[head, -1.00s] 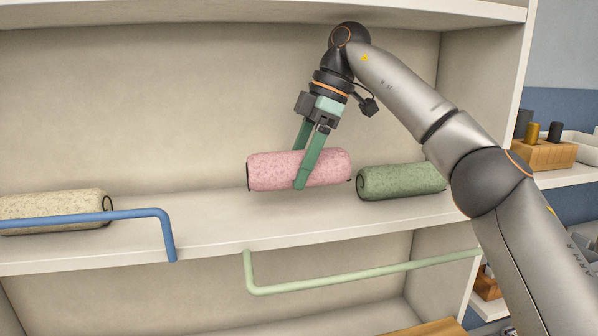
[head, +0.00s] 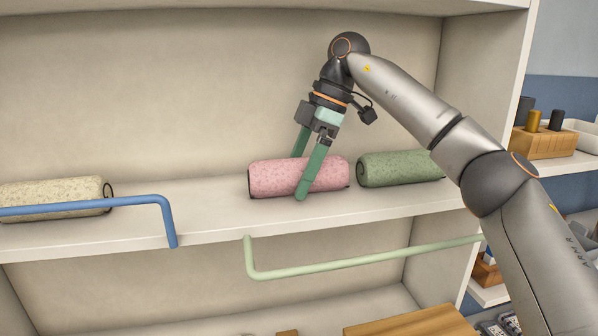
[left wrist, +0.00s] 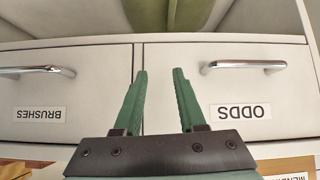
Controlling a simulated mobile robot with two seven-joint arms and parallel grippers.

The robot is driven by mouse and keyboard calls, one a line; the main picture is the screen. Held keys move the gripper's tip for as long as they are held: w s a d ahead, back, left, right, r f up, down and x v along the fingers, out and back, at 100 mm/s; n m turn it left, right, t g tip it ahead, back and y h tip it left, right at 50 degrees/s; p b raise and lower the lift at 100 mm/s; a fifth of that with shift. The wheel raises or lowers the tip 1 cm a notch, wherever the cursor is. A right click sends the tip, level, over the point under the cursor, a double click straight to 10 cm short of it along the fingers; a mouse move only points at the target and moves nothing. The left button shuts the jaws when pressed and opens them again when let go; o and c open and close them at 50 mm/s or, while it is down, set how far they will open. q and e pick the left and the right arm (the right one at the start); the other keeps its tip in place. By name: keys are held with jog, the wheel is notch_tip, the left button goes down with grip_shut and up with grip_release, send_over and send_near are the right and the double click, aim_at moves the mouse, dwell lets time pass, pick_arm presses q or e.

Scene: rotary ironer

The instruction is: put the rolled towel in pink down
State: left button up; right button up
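The pink rolled towel (head: 270,179) lies level at the shelf surface in the head view, just left of the green rolled towel (head: 400,168). Its underside appears to touch the shelf (head: 215,205). My right gripper (head: 301,176) reaches down from above with one finger in front of the pink towel and one behind it, shut on it near its middle. The rear fingertip is hidden behind the towel. My left gripper (left wrist: 160,74) shows in the left wrist view, open and empty in front of white drawers.
A cream rolled towel (head: 50,197) lies at the far left behind a blue rail (head: 130,201). A pale green rail (head: 350,265) runs along the shelf's front, below its edge. Shelf between the cream and pink towels is clear. Drawers labelled BRUSHES (left wrist: 75,105) and ODDS (left wrist: 265,95) face my left gripper.

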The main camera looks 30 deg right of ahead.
aim_at(368, 154)
jog(key=shift+r, duration=0.1)
jog(key=shift+d+r, duration=0.1)
jog(key=shift+r, duration=0.15)
jog(key=v, duration=0.2)
jog(key=shift+d+r, duration=0.1)
jog(key=shift+r, duration=0.2)
jog(key=s+d, duration=0.1)
jog(key=d, duration=0.3)
jog(key=s+d, duration=0.1)
jog(key=d, duration=0.2)
jog(key=s+d, duration=0.1)
jog(key=d, duration=0.3)
jog(key=shift+d+f, duration=0.1)
jog(key=shift+d, duration=0.25)
